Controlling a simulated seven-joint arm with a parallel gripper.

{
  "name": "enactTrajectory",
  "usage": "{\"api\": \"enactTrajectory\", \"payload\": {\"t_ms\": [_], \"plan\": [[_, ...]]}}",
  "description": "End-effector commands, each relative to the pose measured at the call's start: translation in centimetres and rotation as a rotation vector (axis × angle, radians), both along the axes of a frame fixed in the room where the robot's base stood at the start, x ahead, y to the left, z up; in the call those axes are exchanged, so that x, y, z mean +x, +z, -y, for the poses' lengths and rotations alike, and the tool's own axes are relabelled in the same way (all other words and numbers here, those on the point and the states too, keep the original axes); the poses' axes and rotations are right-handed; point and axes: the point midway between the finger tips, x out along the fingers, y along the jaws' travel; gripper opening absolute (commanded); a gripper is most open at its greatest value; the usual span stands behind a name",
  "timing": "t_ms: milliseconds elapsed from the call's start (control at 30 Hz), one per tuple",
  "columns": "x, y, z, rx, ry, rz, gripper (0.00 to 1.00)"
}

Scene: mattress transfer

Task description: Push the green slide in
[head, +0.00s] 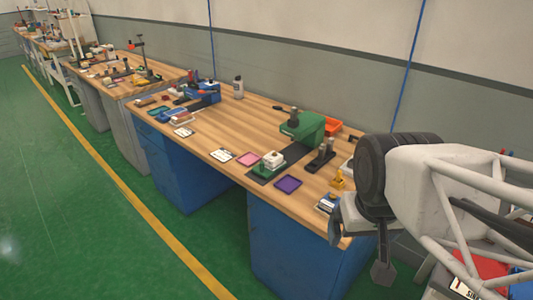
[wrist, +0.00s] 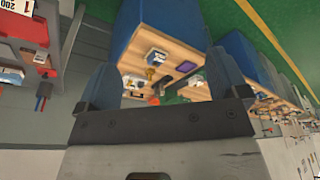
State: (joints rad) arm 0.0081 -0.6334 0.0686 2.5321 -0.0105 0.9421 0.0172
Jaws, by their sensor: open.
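The green slide (head: 265,172) is a flat green piece with a white block on it. It rests on a dark strip on the wooden bench, in front of a green housing (head: 305,127), and sticks out from it toward the bench's front edge. In the wrist view part of the green housing (wrist: 196,92) shows between my fingers, and the slide cannot be made out clearly. My gripper (head: 362,246) is at the bench's right end, well right of the slide and apart from it. In the wrist view my gripper (wrist: 165,78) has its two fingers wide apart with nothing between them.
An orange bin (head: 332,127) is behind. Bare wood (head: 215,125) lies left.

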Motion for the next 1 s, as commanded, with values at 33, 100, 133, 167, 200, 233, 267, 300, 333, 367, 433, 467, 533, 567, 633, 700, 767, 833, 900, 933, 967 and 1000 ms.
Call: {"api": "enactTrajectory", "payload": {"t_ms": [33, 100, 133, 167, 200, 233, 267, 300, 333, 367, 433, 467, 533, 567, 633, 700, 767, 833, 900, 933, 967, 1000], "plan": [[0.0, 0.0, 0.0, 0.000, 0.000, 0.000, 0.85], [0.2, 0.1, 0.0, 0.000, 0.000, -0.001, 0.74], [0.4, 0.1, 0.0, 0.000, -0.001, -0.002, 0.69], [0.5, 0.2, 0.0, 0.000, -0.001, -0.002, 0.65], [0.8, 0.3, -0.1, 0.001, -0.002, -0.003, 0.59], [1.1, 0.4, -0.1, 0.002, -0.003, -0.004, 0.54], [1.4, 0.5, -0.1, 0.002, -0.004, -0.005, 0.49], [1.9, 0.6, -0.2, 0.002, -0.005, -0.008, 0.43], [2.3, 0.7, -0.2, 0.004, -0.005, -0.011, 0.39], [2.8, 0.8, -0.3, 0.004, -0.007, -0.012, 0.34], [4.0, 1.1, -0.4, 0.006, -0.010, -0.018, 0.34], [4.6, 1.3, -0.5, 0.006, -0.012, -0.020, 0.34], [6.2, 1.6, -0.7, 0.008, -0.015, -0.027, 0.34], [6.8, 1.7, -0.7, 0.010, -0.017, -0.029, 0.34], [8.5, 2.0, -0.9, 0.011, -0.022, -0.035, 0.34], [10.1, 2.2, -1.1, 0.013, -0.027, -0.041, 0.34], [11.6, 2.4, -1.3, 0.015, -0.030, -0.046, 0.34], [13.2, 2.5, -1.6, 0.016, -0.035, -0.052, 0.34], [14.9, 2.5, -1.9, 0.019, -0.039, -0.058, 0.34], [15.6, 2.5, -2.0, 0.019, -0.041, -0.061, 0.34], [16.3, 2.5, -2.1, 0.020, -0.043, -0.063, 0.34], [17.3, 2.4, -2.3, 0.020, -0.045, -0.067, 0.34]]}}
